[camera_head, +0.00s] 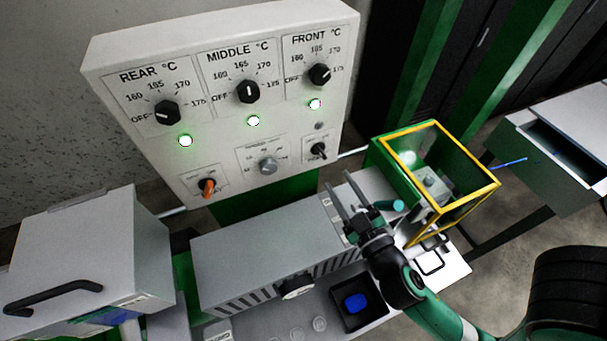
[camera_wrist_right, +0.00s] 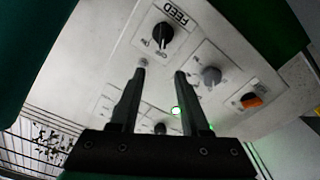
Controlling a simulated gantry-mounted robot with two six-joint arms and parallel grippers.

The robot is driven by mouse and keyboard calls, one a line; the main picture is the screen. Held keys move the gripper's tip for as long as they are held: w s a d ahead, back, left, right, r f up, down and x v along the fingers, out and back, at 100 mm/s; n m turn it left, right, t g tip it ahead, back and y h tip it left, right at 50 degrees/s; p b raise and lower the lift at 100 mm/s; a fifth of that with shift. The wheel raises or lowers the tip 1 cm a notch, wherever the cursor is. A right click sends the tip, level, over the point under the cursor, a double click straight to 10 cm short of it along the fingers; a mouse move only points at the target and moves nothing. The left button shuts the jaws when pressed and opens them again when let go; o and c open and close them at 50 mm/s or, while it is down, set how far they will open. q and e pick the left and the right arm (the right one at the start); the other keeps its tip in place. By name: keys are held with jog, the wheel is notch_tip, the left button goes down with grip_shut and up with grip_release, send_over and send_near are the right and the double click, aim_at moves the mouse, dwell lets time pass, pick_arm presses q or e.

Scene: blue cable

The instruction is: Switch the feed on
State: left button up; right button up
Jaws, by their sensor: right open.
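The control panel (camera_head: 215,125) stands upright at the back. The feed switch, a black knob (camera_head: 318,150), sits at its lower right. In the right wrist view the feed switch (camera_wrist_right: 163,38) shows under the label FEED, beyond my fingertips; I cannot tell which mark it points to. A small lamp (camera_head: 320,126) above it is grey and unlit. My right gripper (camera_head: 340,180) is open and empty, in front of and below the switch, apart from it. It also shows in the wrist view (camera_wrist_right: 160,72). My left gripper is not in view.
The panel also has a grey knob (camera_head: 267,165), an orange switch (camera_head: 207,186) and three black temperature dials with lit green lamps. A yellow-framed guard box (camera_head: 470,200) stands right of my gripper. A grey machine housing (camera_head: 270,230) lies below the panel.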

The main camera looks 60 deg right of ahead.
aim_at(323, 156)
jog(key=w+d+p, duration=0.1)
jog(key=w+d, duration=0.1)
jog(key=w+d+f+p, duration=0.1)
jog(key=w+d, duration=0.1)
jog(key=d, duration=0.1)
jog(key=w+d+f+p, duration=0.1)
jog(key=w+d+p, duration=0.1)
jog(key=w, duration=0.1)
jog(key=shift+w+d+f, duration=0.1)
jog(key=shift+d, duration=0.05)
jog(key=shift+w+d+f, duration=0.1)
jog(key=shift+w+d, duration=0.05)
jog(key=shift+w, duration=0.1)
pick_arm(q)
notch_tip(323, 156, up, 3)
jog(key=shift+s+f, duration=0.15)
pick_arm(e)
jog(key=shift+c, duration=0.2)
grip_shut()
